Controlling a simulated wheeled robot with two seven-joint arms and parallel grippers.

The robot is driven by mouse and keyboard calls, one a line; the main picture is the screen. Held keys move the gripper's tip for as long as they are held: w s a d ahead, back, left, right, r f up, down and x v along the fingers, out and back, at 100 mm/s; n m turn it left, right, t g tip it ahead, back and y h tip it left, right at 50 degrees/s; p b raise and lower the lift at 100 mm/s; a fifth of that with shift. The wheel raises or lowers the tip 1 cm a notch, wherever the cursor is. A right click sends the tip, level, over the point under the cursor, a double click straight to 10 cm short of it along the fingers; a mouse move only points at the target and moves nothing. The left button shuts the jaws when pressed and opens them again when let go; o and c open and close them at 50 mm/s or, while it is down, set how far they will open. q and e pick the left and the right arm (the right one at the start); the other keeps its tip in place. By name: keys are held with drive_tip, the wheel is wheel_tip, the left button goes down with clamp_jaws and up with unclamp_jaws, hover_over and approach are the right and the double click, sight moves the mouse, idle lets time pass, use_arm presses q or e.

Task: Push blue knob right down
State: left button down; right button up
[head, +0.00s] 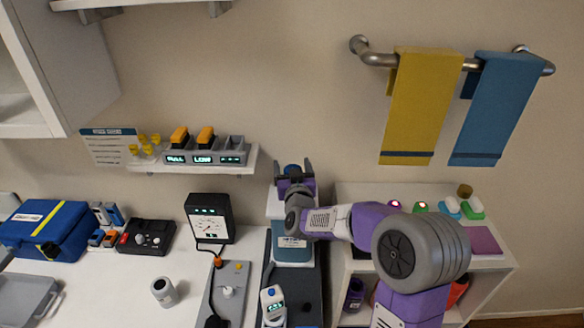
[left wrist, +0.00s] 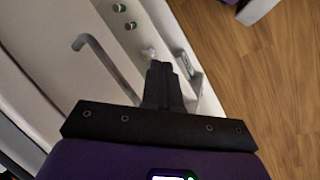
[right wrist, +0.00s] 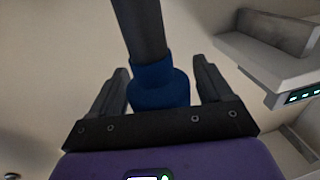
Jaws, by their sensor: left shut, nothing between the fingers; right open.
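The blue knob (head: 291,170) shows between the two fingers of my right gripper (head: 293,167) in the head view, above a blue-and-white device (head: 292,252) on the counter. In the right wrist view the blue knob (right wrist: 160,88) has a narrow collar and a wider end, with a dark shaft beyond it. The right gripper (right wrist: 160,85) is open, one finger on each side of the knob, with visible gaps. My arm hides part of the device. My left gripper (left wrist: 161,82) is shut and empty in the left wrist view, by a white front with a grey bar handle.
A wall shelf (head: 200,165) with orange-topped units stands left of the right gripper. A black gauge (head: 208,218) stands on the counter left of the device. A handheld meter (head: 273,305) is in front. A white cubby (head: 490,262) is at right, under hanging towels (head: 420,105).

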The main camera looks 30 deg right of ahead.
drive_tip(key=c, duration=1.4)
wheel_tip(320, 180, down, 5)
drive_tip(key=b, duration=0.4)
drive_tip(key=shift+b, duration=0.4)
drive_tip(key=shift+f, duration=0.1)
drive_tip(key=o, duration=1.4)
